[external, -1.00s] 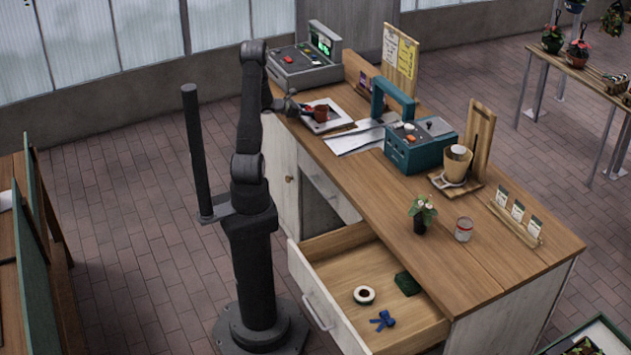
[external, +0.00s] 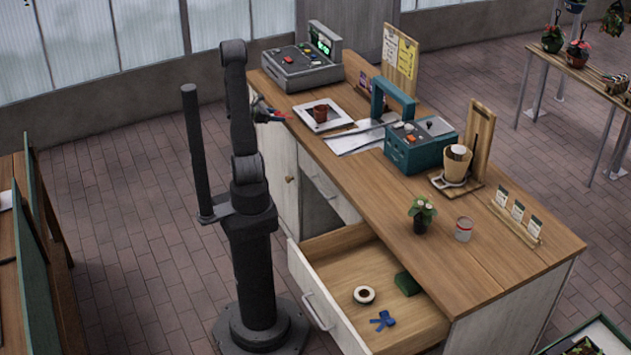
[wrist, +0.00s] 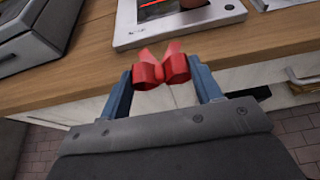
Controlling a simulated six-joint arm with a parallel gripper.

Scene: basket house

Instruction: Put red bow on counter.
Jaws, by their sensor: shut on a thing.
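The red bow (wrist: 163,68) is held between the blue fingers of my gripper (wrist: 163,82) in the wrist view. In the external view the bow (external: 280,115) is a small red shape at the tip of my gripper (external: 272,114), by the counter's left edge. The wooden counter (external: 440,232) runs from the back left to the front right. In the wrist view the counter's edge (wrist: 60,88) passes just beyond the bow. I cannot tell whether the bow touches the counter.
A teal box (external: 420,145) stands further right. The open drawer (external: 345,272) holds a blue bow (external: 382,321) and a tape roll (external: 364,295).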

